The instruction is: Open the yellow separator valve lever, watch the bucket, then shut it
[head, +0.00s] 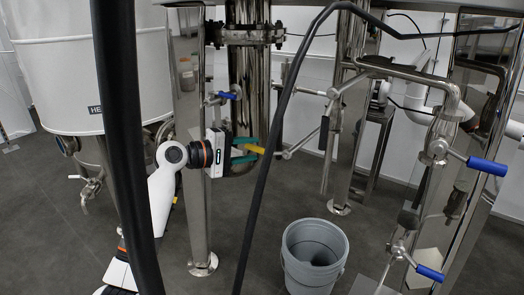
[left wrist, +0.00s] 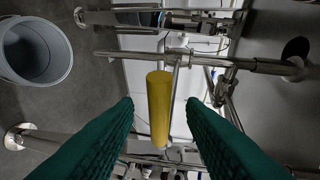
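In the left wrist view the yellow handle (left wrist: 160,105) lies lengthwise between the two fingers, with a visible gap on each side. My left gripper (head: 248,149) is open around or just short of the handle; the exact depth is hard to tell. The grey bucket (head: 289,262) stands on the floor below and to the right of the gripper. It also shows at the upper left of the left wrist view (left wrist: 66,50). My right gripper is out of view.
Blue-handled levers (head: 487,166) sit on pipes at the right, and another (head: 228,95) sits above the gripper. A black hose (head: 268,150) crosses in front. A steel post (head: 188,130) stands beside the arm, with a white tank (head: 85,75) at left.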

